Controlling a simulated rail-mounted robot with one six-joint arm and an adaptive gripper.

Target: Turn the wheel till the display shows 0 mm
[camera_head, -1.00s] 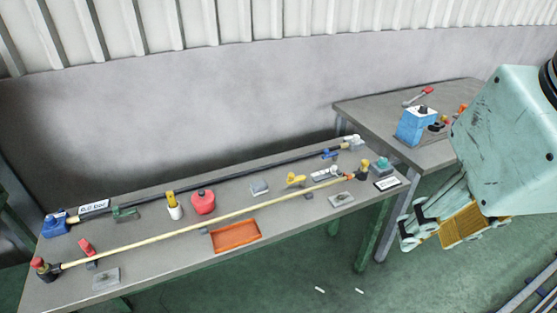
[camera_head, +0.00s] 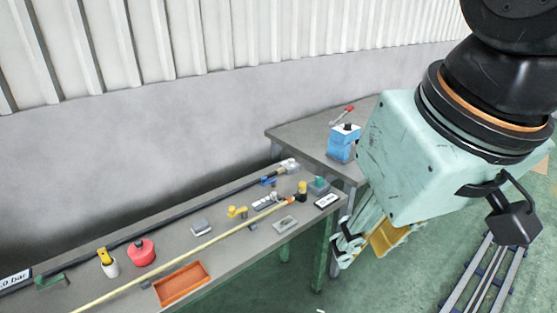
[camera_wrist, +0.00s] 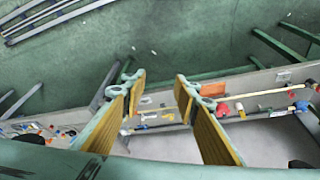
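A small white display plate (camera_head: 326,201) lies at the right end of the near bench; its text is too small to read surely. Beside it stand a yellow-topped fitting (camera_head: 302,188) and a teal-green part (camera_head: 318,185). I cannot tell which part is the wheel. My gripper (camera_head: 360,243) hangs right of the bench end, pointing down, apart from everything there. The wrist view shows my gripper (camera_wrist: 160,82) open, with two yellow-padded fingers apart and nothing between them. Bench parts show small beyond the fingers.
The near bench (camera_head: 225,250) carries an orange tray (camera_head: 182,284), a red pot (camera_head: 141,252), a yellow-and-white part (camera_head: 107,262) and a pale yellow hose (camera_head: 215,240). A second bench (camera_head: 305,135) holds a blue box with a red lever (camera_head: 344,143). Rails (camera_head: 482,275) lie on the floor right.

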